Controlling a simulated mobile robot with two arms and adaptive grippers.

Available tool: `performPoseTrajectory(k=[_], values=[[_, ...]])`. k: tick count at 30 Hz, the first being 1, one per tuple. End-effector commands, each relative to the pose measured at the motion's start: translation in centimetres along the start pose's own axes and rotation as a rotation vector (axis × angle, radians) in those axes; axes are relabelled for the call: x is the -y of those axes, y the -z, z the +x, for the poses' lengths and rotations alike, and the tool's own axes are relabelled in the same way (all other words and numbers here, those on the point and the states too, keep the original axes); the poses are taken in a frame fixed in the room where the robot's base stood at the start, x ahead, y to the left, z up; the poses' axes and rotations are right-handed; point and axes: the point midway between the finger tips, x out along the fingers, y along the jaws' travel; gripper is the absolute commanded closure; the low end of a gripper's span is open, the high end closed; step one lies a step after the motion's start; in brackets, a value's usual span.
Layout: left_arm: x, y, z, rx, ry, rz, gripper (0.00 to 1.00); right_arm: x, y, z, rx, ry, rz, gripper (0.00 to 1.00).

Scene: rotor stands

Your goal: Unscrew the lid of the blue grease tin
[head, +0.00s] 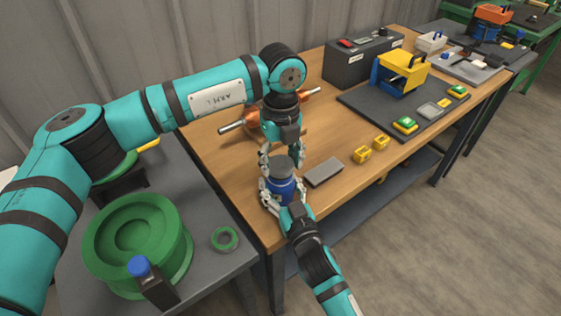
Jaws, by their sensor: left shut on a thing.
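The blue grease tin (284,188) stands upright near the front left corner of the wooden workbench. Its dark grey lid (283,164) sits on top of it. My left gripper (282,159) comes down from above and is shut on the lid, with a finger on either side. My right gripper (280,193) reaches in from the front, its fingers around the blue body of the tin, and appears shut on it. The fingers hide parts of the tin's sides. I cannot tell how far the lid is turned.
A grey block (324,172) lies right of the tin, with yellow pieces (363,155) beyond. An orange part with a metal rod (232,126) lies behind my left gripper. A dark mat (376,112) holds a yellow-and-blue stand. A green wheel (135,237) sits on the grey side table.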

Motion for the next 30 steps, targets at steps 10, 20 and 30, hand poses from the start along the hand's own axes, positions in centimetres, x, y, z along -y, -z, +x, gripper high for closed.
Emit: performPoseTrajectory(k=[10, 20, 30], values=[[0.0, 0.0, -0.2, 0.000, 0.000, 0.000, 0.83, 0.0, 0.0, 0.0, 0.001, 0.000, 0.000, 1.00], [0.1, 0.0, -3.2, 0.002, 0.002, 0.000, 0.83, 0.0, 0.0, 0.0, 0.001, 0.000, 0.001, 1.00], [0.0, 0.0, -4.2, -0.001, 0.000, 0.000, 0.83, 0.0, 0.0, 0.0, 0.001, 0.000, 0.001, 0.36]])
